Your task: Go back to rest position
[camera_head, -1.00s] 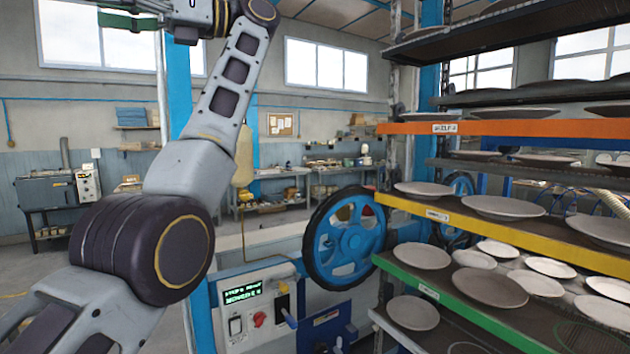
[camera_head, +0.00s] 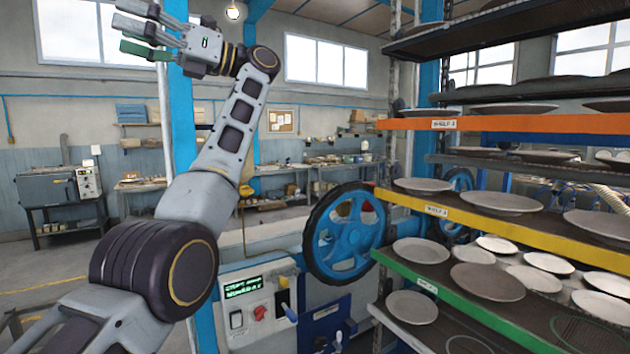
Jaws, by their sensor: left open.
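My left arm comes in from the lower left and reaches up. My left gripper (camera_head: 136,30) is at the upper left, in front of a window and a blue post. Its fingers are spread and point left, with green on a fingertip, and nothing is between them. It is apart from the plate dryer (camera_head: 418,124) at the right, whose orange, yellow and green shelves hold several plates. A grey plate (camera_head: 488,281) lies on the green shelf (camera_head: 424,277). My right gripper is not in view.
A control box (camera_head: 257,309) with a green display stands at the lower middle, beside a blue handwheel (camera_head: 346,234). A grey oven (camera_head: 60,187) and workbenches (camera_head: 290,176) stand along the back wall. The air between my gripper and the shelves is free.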

